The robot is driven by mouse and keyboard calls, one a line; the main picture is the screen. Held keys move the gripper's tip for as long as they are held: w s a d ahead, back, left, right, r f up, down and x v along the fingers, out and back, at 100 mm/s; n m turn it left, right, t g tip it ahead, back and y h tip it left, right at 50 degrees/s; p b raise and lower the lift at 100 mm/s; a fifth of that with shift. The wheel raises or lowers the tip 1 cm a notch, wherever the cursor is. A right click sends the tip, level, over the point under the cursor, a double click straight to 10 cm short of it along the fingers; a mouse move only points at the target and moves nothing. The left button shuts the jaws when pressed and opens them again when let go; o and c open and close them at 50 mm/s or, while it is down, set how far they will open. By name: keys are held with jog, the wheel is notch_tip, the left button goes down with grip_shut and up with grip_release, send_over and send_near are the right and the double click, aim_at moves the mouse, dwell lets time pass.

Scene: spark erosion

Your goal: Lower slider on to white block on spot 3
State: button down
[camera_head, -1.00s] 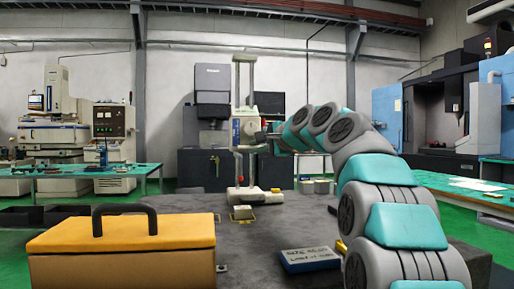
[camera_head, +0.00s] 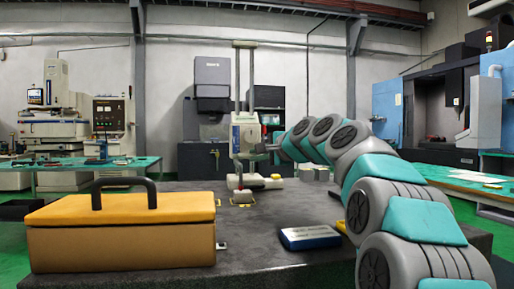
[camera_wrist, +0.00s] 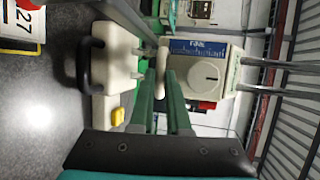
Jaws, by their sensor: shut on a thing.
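The height gauge stands on the dark table, with two upright columns and a white base (camera_head: 250,182). Its pale slider (camera_head: 245,134) sits low on the columns, clearly above the base. My gripper (camera_head: 268,149) is at the slider's right side. In the wrist view, my two green fingers (camera_wrist: 161,85) are shut on the slider's pale handle, beside the slider's dial face (camera_wrist: 207,74). The spot's number is not readable, and a gap shows between slider and block.
An orange case (camera_head: 120,235) with a dark handle fills the table's front left. A blue-and-white box (camera_head: 310,237) lies at the front, left of my arm. In the wrist view, the gauge's base (camera_wrist: 117,58) carries a black handle and a yellow button (camera_wrist: 118,116).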

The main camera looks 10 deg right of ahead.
jog(key=shift+f, duration=0.5)
jog(key=c, duration=0.9)
grip_release()
jog(key=shift+r, duration=0.1)
jog(key=shift+s, duration=0.1)
jog(key=shift+s+d+r, duration=0.2)
jog(key=shift+s+d, duration=0.05)
jog(key=shift+s, duration=0.25)
jog(key=v, duration=0.6)
jog(key=shift+s+d, duration=0.1)
jog(key=shift+s, duration=0.15)
